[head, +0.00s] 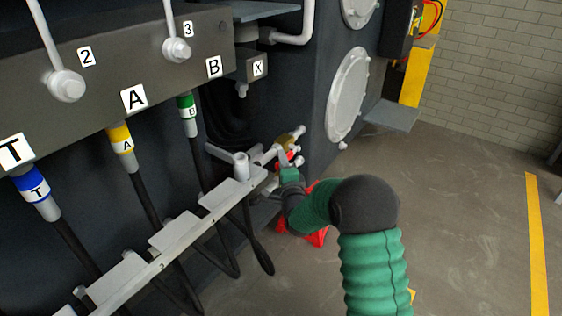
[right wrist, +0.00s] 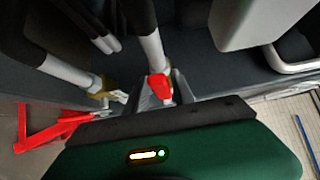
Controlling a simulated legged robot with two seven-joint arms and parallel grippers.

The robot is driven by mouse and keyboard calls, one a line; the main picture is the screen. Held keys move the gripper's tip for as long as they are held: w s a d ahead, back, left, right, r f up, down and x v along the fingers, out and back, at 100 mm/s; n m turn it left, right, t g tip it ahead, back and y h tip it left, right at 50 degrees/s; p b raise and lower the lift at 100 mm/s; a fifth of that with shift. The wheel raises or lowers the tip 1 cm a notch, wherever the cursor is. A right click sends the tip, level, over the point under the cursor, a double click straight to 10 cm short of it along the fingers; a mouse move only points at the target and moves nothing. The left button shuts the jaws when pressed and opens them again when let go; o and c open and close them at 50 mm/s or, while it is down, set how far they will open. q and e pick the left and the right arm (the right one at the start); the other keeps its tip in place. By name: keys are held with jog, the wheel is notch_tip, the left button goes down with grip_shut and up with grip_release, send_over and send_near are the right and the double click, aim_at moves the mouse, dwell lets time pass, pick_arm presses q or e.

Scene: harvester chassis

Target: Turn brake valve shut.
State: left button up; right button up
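A small red valve handle (head: 291,155) shows beside brass and silver pipe fittings (head: 290,139) low on the dark machine wall. In the right wrist view the red handle (right wrist: 160,87) lies at the end of a pale pipe, between the grey fingers of my right gripper (right wrist: 163,92). I cannot tell whether the fingers press on it. In the head view my right gripper (head: 288,172) is at the fittings, small and partly hidden by my green-sleeved arm. The handle's exact angle is unclear. My left gripper is not in view.
A metal rail (head: 175,240) with flat plates and hanging black hoses runs left of my right arm. A manifold block (head: 140,60) marked T, A and B is above it. A red object (head: 318,237) is on the floor behind my arm.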

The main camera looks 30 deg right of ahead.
jog(key=shift+d+f, duration=0.1)
jog(key=shift+d, duration=0.05)
grip_shut()
jog(key=shift+f, duration=0.2)
dwell(0.8)
